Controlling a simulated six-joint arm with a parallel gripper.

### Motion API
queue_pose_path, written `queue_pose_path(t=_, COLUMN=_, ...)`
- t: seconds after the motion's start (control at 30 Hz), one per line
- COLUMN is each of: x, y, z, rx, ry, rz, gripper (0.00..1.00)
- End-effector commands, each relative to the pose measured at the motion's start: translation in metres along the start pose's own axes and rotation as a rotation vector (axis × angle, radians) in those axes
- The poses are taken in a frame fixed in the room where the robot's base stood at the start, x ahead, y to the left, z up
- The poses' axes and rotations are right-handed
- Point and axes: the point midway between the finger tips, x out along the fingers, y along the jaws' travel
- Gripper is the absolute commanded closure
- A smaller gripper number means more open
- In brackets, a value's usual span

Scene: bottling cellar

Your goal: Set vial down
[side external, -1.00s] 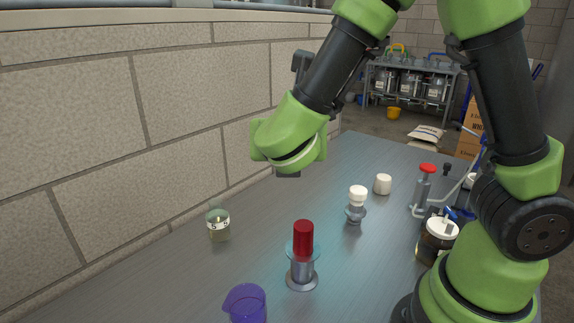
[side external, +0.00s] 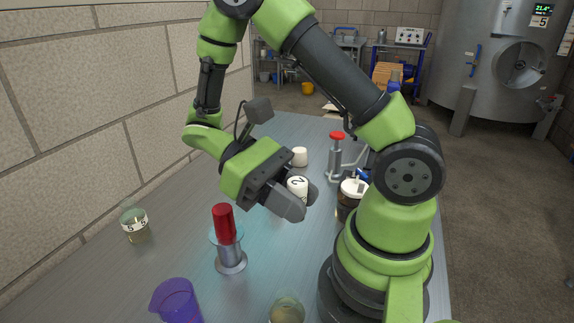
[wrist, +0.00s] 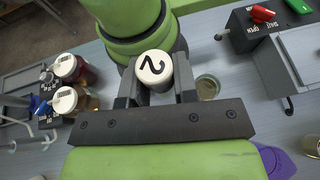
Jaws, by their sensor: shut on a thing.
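A vial with a white top marked "2" (side external: 297,186) is between the fingers of my gripper (side external: 291,198), which is shut on it. In the wrist view the round white top (wrist: 154,67) faces the camera, and the fingers of my gripper (wrist: 155,84) flank it. The fingers hide most of the vial's body. In the side view my gripper is above the grey bench (side external: 268,262), to the right of a red cylinder (side external: 224,223) on a metal stand. I cannot tell whether the vial touches anything below.
A clear vial marked "5" (side external: 135,225) stands at left, a purple beaker (side external: 177,302) at front. A white-lidded jar (side external: 352,192) and a red-topped device (side external: 337,150) stand right of my gripper. A white cylinder (side external: 299,156) stands behind. A small glass (side external: 287,309) is near my base.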

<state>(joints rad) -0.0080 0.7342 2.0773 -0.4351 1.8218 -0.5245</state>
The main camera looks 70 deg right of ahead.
Motion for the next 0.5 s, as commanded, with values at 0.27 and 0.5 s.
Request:
queue_pose_path(t=0.27, x=-0.043, y=-0.042, z=-0.002, rx=0.340, ry=0.002, rz=-0.824, gripper=0.96)
queue_pose_path(t=0.5, x=-0.108, y=-0.037, z=-0.007, rx=0.604, ry=0.005, rz=-1.463, gripper=0.96)
